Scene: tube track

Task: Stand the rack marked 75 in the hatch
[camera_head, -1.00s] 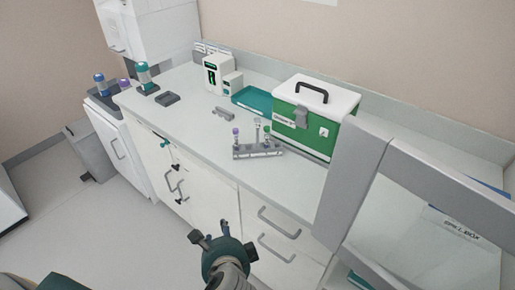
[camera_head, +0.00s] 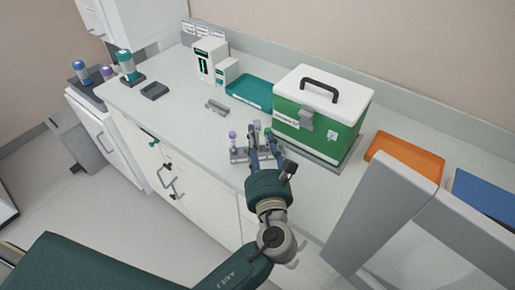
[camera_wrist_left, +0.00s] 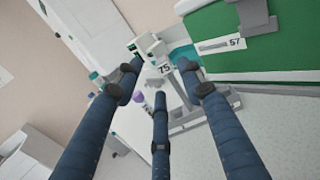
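A grey tube rack (camera_head: 238,155) stands upright on the counter in front of the green cooler, with a purple-capped tube (camera_head: 233,136) at its left end. My left gripper (camera_head: 262,140) is over its right part and hides much of it. The fingers look open; I see no clear grip. My right gripper is out of view. I cannot identify the hatch for sure.
A green cooler (camera_head: 318,122) with a white lid, labelled 57 in the left wrist view, stands just behind the rack. A teal tray (camera_head: 250,92), an orange tray (camera_head: 405,155) and a slanted grey frame (camera_head: 385,215) are near. Counter left of the rack is mostly clear.

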